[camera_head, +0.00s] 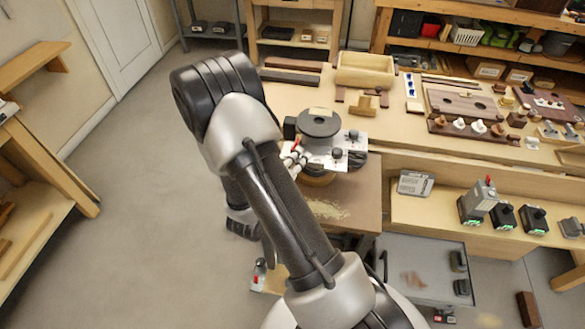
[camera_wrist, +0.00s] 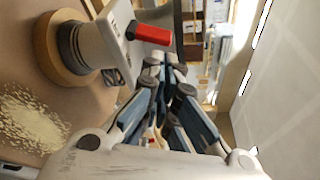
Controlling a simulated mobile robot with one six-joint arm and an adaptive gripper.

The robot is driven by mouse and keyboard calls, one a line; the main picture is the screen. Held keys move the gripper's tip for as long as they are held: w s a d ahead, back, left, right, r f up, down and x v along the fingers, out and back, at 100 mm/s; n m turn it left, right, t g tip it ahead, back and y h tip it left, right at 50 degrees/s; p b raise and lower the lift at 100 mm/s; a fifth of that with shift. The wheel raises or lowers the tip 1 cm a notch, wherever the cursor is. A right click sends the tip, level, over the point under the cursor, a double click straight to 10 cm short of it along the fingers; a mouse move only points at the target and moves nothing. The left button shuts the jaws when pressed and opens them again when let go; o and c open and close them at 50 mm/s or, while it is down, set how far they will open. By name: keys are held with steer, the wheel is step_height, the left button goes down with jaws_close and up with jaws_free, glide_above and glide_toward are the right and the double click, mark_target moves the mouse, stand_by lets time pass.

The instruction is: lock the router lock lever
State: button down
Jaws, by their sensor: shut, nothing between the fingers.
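The router (camera_head: 320,124) stands on the brown bench corner, with a dark round top and a pale plate. In the wrist view its grey body (camera_wrist: 97,42) and round wooden base (camera_wrist: 55,45) fill the upper left. The red lock lever (camera_wrist: 150,34) sticks out to the right from a dark pivot. The red of the lever also shows small in the head view (camera_head: 296,144). My gripper (camera_wrist: 163,62) is shut and empty, its fingertips just below the lever in the wrist picture. Whether they touch it I cannot tell. In the head view my gripper (camera_head: 297,157) is beside the router's left side.
Pale sawdust (camera_wrist: 32,125) lies on the bench beside the router. A wooden box (camera_head: 365,70) and small wooden parts stand behind it. A lower shelf at right holds chargers (camera_head: 503,215) and a grey tool. Open floor (camera_head: 150,180) lies to the left.

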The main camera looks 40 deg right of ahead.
steer(key=shift+x, duration=1.25)
